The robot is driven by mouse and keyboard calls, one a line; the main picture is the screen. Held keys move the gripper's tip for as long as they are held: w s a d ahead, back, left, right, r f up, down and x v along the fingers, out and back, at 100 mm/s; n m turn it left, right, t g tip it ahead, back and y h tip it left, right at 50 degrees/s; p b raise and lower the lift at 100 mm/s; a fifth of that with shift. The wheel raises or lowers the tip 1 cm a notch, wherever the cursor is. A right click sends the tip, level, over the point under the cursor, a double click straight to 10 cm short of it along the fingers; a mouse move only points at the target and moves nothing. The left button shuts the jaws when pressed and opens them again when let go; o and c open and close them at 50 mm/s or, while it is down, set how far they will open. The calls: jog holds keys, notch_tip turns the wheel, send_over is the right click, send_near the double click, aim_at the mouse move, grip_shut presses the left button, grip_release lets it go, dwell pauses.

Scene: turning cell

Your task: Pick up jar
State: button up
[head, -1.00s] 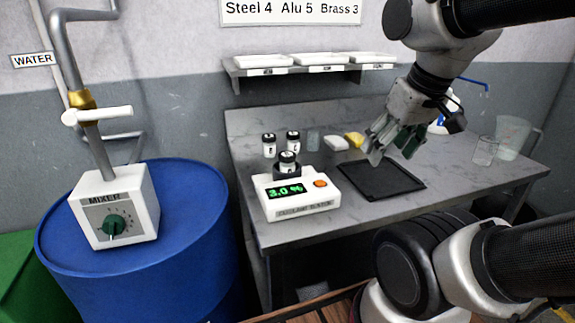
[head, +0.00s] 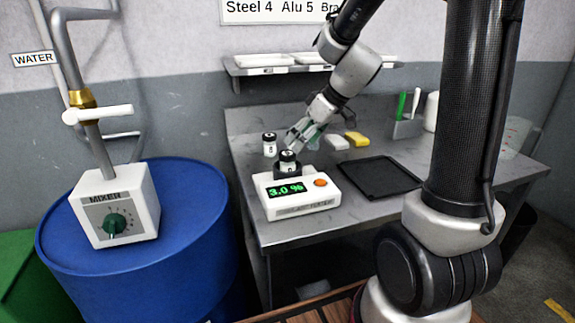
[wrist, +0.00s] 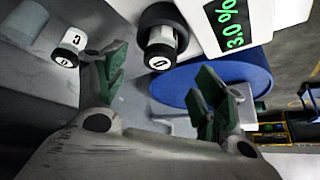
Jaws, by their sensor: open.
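Several small white jars with black lids and number labels are here. One jar (head: 270,145) stands on the bench behind the coolant tester (head: 296,203). Another jar (head: 288,161) sits in the dark holder on top of the tester; it also shows in the wrist view (wrist: 160,48). A further jar (wrist: 69,47) appears beside one finger in the wrist view; I cannot tell which bench jar it is. My gripper (head: 294,138) is open and reaches down behind the tester, where it hides the spot right of the standing jar. No jar is between its fingers (wrist: 160,88).
A black mat (head: 376,177) lies on the metal bench, with a yellow sponge (head: 356,138) and a white block (head: 335,142) behind it. A shelf (head: 290,68) with trays hangs above. A blue drum (head: 185,220) with a mixer (head: 116,205) stands at left.

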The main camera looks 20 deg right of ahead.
aim_at(288, 153)
jog(key=shift+n, duration=0.8)
jog(key=x, duration=0.8)
jog(key=shift+w+a+r, duration=0.2)
jog(key=c, duration=1.3)
jog(key=shift+o, duration=0.2)
